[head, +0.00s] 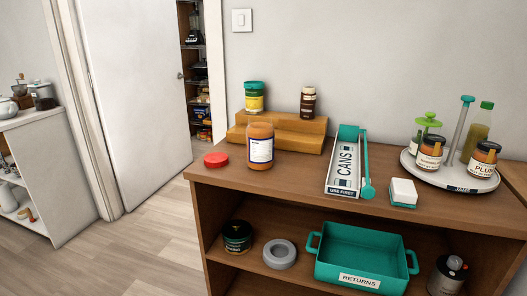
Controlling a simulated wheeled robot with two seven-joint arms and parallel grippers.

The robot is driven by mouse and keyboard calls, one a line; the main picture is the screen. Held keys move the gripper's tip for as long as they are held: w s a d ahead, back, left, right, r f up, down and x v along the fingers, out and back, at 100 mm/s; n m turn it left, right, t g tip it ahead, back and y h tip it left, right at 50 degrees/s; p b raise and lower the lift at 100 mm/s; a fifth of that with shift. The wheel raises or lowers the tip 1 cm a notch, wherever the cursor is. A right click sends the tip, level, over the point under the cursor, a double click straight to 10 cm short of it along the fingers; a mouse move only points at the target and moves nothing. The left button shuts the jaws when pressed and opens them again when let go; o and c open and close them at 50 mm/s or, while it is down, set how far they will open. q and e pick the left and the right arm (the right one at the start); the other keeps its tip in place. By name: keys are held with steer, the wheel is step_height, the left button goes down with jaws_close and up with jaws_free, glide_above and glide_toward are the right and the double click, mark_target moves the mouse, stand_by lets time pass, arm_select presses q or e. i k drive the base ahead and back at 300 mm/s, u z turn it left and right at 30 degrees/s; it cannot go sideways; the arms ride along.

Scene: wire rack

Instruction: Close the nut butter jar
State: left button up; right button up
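An orange-brown jar with a white label (260,147) stands upright on the wooden cabinet top, in front of the stepped wooden riser. It looks like the nut butter jar, and no lid shows on its top. A red round lid (216,159) lies flat on the cabinet top just left of the jar, apart from it, near the left edge. Neither of my grippers shows in the head view.
The wooden riser (300,137) holds a green-lidded yellow jar (254,97) and a dark bottle (308,102). Right of it are a CANS tray (345,186), a white-and-teal box (403,193) and a turntable (446,180) with jars. A teal RETURNS bin (357,246) is below.

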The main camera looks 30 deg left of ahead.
mark_target(259, 131)
steer(key=u, duration=0.35)
steer(key=i, duration=0.95)
steer(key=u, duration=0.65)
